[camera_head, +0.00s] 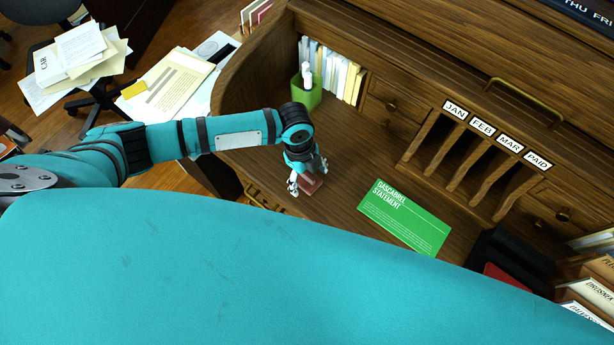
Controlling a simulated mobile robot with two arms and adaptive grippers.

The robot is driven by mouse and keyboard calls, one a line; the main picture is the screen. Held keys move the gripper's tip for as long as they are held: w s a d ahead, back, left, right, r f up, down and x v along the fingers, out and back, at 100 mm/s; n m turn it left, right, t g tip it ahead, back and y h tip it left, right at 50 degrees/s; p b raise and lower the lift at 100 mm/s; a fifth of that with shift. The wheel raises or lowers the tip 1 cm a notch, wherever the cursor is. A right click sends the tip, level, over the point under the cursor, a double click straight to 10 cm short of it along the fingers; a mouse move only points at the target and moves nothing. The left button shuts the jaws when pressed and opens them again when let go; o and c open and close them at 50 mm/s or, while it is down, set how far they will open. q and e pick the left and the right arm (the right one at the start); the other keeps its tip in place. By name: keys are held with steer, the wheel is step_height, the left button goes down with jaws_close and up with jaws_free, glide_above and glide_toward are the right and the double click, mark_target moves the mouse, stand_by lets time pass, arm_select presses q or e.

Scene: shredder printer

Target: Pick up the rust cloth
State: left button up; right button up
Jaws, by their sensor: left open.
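The rust cloth (312,182) is a small reddish-brown piece on the wooden desk top. It is partly hidden by my left gripper (307,183), whose fingers stand open on either side of it. I cannot tell whether the fingers touch the cloth. My left arm reaches in from the left, with the gripper pointing down. My right gripper is not in view.
A green statement sheet (405,217) lies to the right on the desk (345,150). A green cup (306,96) stands at the back by upright books (343,76). Labelled slots (470,160) line the back right. My large teal body part covers the foreground.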

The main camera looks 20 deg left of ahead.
arm_select(q)
steer(key=shift+f, duration=0.3)
steer(key=c, duration=1.2)
steer(key=shift+o, duration=0.2)
steer(key=shift+r, duration=0.1)
steer(key=shift+r, duration=0.5)
step_height(320, 180, up, 2)
steer(key=shift+w+r+b, duration=0.1)
steer(key=shift+b, duration=0.35)
steer(key=s+d+r+b, duration=0.1)
steer(key=s+d, duration=0.1)
steer(key=s, duration=0.5)
steer(key=s+d+b, duration=0.1)
steer(key=s+d, duration=0.1)
steer(key=s, duration=0.6)
steer(key=shift+s+d+r, duration=0.25)
steer(key=shift+d+r, duration=0.1)
steer(key=shift+d, duration=0.05)
